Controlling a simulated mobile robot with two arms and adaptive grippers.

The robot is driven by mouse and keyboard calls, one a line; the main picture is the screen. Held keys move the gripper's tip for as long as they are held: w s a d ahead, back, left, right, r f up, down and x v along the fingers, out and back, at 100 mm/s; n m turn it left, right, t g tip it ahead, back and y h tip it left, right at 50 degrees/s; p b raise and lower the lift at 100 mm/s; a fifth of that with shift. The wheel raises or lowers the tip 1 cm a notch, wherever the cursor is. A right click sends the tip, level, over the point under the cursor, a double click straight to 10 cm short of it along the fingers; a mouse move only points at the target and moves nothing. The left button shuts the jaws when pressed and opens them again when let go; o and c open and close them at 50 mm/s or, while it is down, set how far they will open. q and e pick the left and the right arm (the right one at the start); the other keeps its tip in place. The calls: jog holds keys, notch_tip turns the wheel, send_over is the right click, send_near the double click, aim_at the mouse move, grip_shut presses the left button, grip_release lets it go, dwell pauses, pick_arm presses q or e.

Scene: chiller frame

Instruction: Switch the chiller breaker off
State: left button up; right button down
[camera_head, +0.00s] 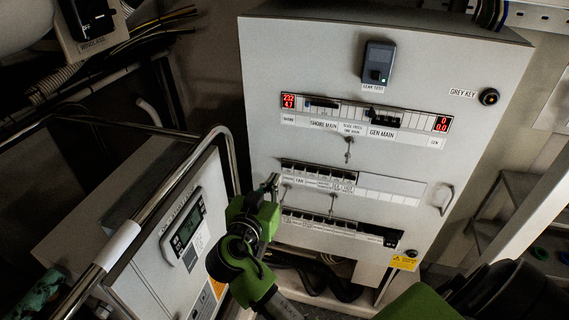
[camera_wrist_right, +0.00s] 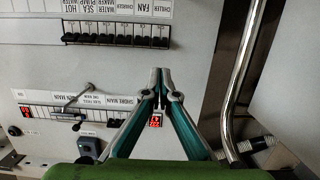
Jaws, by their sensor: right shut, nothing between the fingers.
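The breaker panel is a white cabinet face (camera_head: 395,190) with a middle row of small black breakers. The chiller breaker sits at the row's left end (camera_head: 286,163) in the head view. In the wrist view, which is upside down, it is the rightmost toggle (camera_wrist_right: 164,41), by the CHILLER label (camera_wrist_right: 161,9). I cannot tell its lever position. My right gripper (camera_head: 273,181) is shut and empty, at the left end of this row. In the wrist view its closed fingertips (camera_wrist_right: 160,72) appear just below the chiller toggle; contact cannot be judged. My left gripper is not in view.
The upper row holds the shore and gen main breakers and a key on a rod (camera_head: 348,145). A lower breaker row (camera_head: 320,220) runs beneath. A metal rail (camera_head: 150,205) and a tilted white panel with a display (camera_head: 184,232) stand close on the left.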

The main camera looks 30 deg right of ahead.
aim_at(288, 158)
jog(key=p+x, duration=0.3)
jog(key=x, duration=0.5)
jog(key=shift+w+d+p, duration=0.25)
jog(key=shift+p, duration=0.15)
jog(key=shift+w+d+f, duration=0.25)
jog(key=shift+w+d, duration=0.2)
jog(key=shift+d, duration=0.05)
